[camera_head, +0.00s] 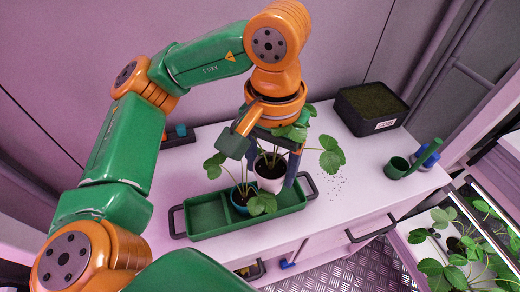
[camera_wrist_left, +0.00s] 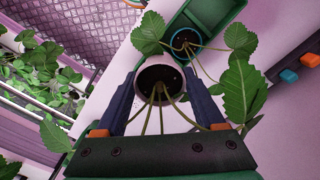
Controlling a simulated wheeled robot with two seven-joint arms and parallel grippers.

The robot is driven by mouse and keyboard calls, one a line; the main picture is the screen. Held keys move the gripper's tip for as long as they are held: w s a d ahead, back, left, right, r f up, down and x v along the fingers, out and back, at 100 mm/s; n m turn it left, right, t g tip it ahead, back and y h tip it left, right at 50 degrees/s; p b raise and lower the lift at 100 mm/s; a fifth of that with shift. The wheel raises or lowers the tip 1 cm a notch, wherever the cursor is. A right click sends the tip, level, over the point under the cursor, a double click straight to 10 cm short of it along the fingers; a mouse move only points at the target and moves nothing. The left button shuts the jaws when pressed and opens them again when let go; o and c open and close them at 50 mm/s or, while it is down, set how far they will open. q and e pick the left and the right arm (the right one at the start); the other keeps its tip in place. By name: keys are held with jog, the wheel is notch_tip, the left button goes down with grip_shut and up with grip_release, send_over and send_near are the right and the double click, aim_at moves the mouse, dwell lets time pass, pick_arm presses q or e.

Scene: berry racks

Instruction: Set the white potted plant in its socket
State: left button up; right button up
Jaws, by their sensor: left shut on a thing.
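The white potted plant (camera_head: 268,182) is a white pot with dark soil and green leaves. My left gripper (camera_head: 272,168) is shut on this pot, one dark finger on each side. In the left wrist view the pot (camera_wrist_left: 160,75) shows upright between the fingers (camera_wrist_left: 160,100). It is over or at the right part of a green tray (camera_head: 208,221). I cannot tell whether its base is apart from the tray; its socket is hidden. A blue potted plant (camera_head: 240,203) stands in the tray close to its left. My right gripper is not in view.
The tray has dark end handles (camera_head: 178,222) and stands on a white bench (camera_head: 345,195). A dark soil box (camera_head: 372,108) stands at the back right. A green cup (camera_head: 397,167) and a blue item (camera_head: 428,155) stand at the right. The bench between is mostly clear.

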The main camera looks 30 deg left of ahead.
pick_arm(q)
jog(key=w+a+f, duration=0.2)
jog(key=w+f, duration=0.1)
jog(key=w+a+f, duration=0.2)
jog(key=w+f, duration=0.1)
jog(key=w+a+f+p, duration=0.1)
jog(key=w+a+f, duration=0.2)
jog(key=shift+w+f, duration=0.2)
jog(key=shift+s+d+f+p, duration=0.1)
jog(key=shift+f+p, duration=0.35)
jog(key=shift+f, duration=0.15)
jog(key=shift+s+d+f+p, duration=0.1)
jog(key=shift+f+p, duration=0.35)
jog(key=shift+f, duration=0.4)
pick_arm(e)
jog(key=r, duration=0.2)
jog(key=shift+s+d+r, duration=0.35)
pick_arm(q)
jog(key=shift+w+f+b, duration=0.1)
jog(key=shift+f+b, duration=0.05)
jog(key=shift+b, duration=0.25)
jog(key=o, duration=1.1)
jog(key=shift+o, duration=0.2)
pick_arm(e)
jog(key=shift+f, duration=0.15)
